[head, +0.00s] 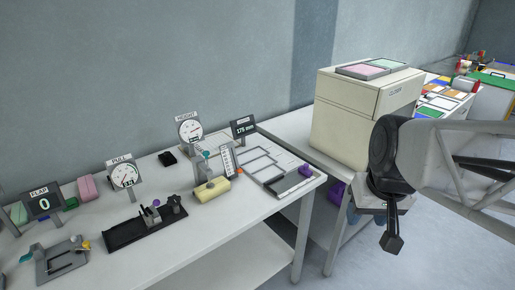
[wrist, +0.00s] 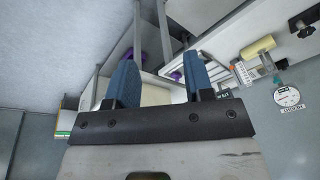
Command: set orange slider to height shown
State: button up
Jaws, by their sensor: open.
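The orange slider (head: 239,170) is a small orange knob at the foot of an upright scale plate (head: 226,161) near the table's right end. It also shows in the wrist view (wrist: 232,68), upper right. Behind it stand a HEIGHT dial (head: 190,128) and a dark display (head: 243,127) that seems to read 175 mm. The dial's reading is too small to tell. My gripper (head: 392,242) is off to the right, beyond the table end and well apart from the slider. In the wrist view its blue fingers (wrist: 161,72) are apart with nothing held.
A yellow block (head: 212,190) lies in front of the scale. A framed tray (head: 270,166) is to its right. PULL (head: 124,174) and FLAP (head: 43,203) stations are on the left. The table's front right is bare.

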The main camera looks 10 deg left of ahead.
jog(key=w+a+n+y, duration=0.1)
jog(key=w+a, duration=0.2)
jog(key=w, duration=0.3)
jog(key=w+a+n, duration=0.1)
jog(key=w+a, duration=0.2)
jog(key=w, duration=0.3)
jog(key=n+y, duration=0.4)
send_over(242, 170)
jog(key=s+d, duration=0.1)
jog(key=d, duration=0.2)
notch_tip(242, 170, down, 18)
jog(key=shift+s+d+g, duration=0.1)
jog(key=shift+d+g, duration=0.05)
jog(key=shift+g, duration=0.25)
jog(key=shift+f, duration=0.15)
jog(key=shift+x, duration=3.75)
jog(key=shift+c, duration=0.5)
